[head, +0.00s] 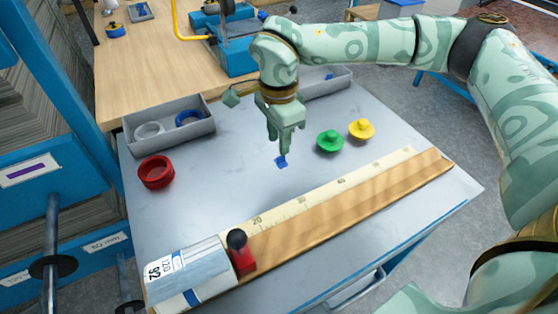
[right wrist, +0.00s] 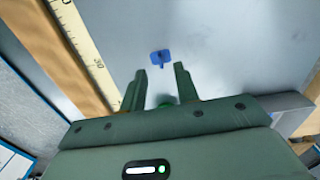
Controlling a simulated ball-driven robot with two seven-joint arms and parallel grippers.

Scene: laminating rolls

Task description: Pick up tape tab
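The tape tab is a small blue piece on the grey tabletop; in the head view the tab (head: 281,161) shows just below the fingertips of my right gripper (head: 278,148). In the right wrist view the tab (right wrist: 160,57) lies ahead of the fingertips, centred between the two fingers. My right gripper (right wrist: 161,70) is open there, with nothing between its tips. The fingers point down at the table, and the exact height above the tab is hard to tell. My left gripper is not in view.
A wooden ruler board (head: 330,205) runs along the front, with a roll (head: 190,275) and red-based black knob (head: 240,255) at its left end. Green (head: 330,141) and yellow (head: 362,129) knobs stand right; a red ring (head: 156,172) and grey tray (head: 168,126) are left.

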